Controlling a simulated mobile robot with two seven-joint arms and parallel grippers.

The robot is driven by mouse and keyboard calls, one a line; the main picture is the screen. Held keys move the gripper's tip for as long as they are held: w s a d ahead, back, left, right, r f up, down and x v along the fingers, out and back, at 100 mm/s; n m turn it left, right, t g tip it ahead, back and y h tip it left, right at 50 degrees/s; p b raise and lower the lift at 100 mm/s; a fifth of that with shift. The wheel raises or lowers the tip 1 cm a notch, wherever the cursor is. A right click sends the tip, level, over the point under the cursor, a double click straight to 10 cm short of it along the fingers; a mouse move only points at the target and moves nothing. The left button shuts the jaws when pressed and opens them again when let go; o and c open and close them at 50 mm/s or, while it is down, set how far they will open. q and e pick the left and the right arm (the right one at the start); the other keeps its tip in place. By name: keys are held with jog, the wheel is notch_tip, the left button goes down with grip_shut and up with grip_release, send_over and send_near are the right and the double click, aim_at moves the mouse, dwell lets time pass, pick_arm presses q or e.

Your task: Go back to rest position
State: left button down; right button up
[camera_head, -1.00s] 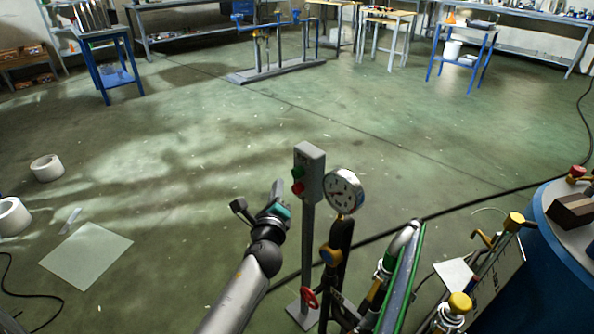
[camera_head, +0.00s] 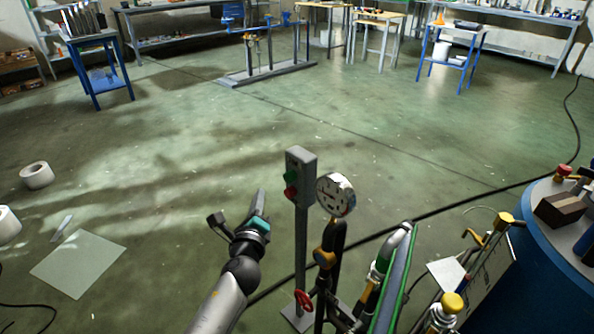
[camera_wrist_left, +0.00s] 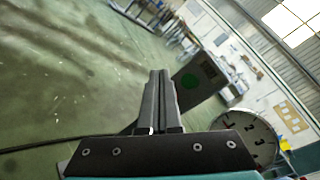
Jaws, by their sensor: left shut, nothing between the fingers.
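My left gripper (camera_head: 259,203) is in the lower middle of the head view, just left of the control post. In the left wrist view its two fingers (camera_wrist_left: 158,85) lie together, shut with nothing between them. The control post's grey box (camera_head: 300,170), with a green and a red button, stands just right of the gripper. The box also shows beyond the fingers in the left wrist view (camera_wrist_left: 201,82). I cannot tell the exact gap between them. My right gripper is not in the head view.
A round pressure gauge (camera_head: 335,194) sits right of the post, with pipes and a green-edged panel (camera_head: 396,280) beyond. A blue vessel (camera_head: 548,250) stands at the right. Open floor lies ahead and left, with a pale sheet (camera_head: 79,262) and white rolls (camera_head: 37,175).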

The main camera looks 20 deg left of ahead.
pick_arm(q)
jog(key=s+d+f+n+g+h+p, duration=0.1)
jog(key=s+d+f+n+g, duration=0.2)
jog(key=f, duration=0.5)
jog(key=s+d+f+n+g+h, duration=0.15)
jog(key=s+f, duration=0.25)
jog(key=f, duration=0.4)
jog(key=s+d+f+n+g+h+p, duration=0.1)
jog(key=s+f+n+g+h, duration=0.2)
jog(key=f, duration=0.6)
jog(key=s+d+f+n+g, duration=0.1)
jog(key=s+f+n, duration=0.3)
jog(key=s, duration=0.5)
jog(key=s+d+f+n+g+p, duration=0.1)
jog(key=s+f+n+g, duration=0.2)
jog(key=s+f, duration=0.3)
jog(key=s+d+f+n+g, duration=0.1)
jog(key=s+f+n, duration=0.3)
jog(key=s, duration=1)
jog(key=shift+s+f+n+g+h, duration=0.25)
jog(key=shift+f+n+g+h, duration=0.1)
jog(key=shift+f+n+g, duration=0.1)
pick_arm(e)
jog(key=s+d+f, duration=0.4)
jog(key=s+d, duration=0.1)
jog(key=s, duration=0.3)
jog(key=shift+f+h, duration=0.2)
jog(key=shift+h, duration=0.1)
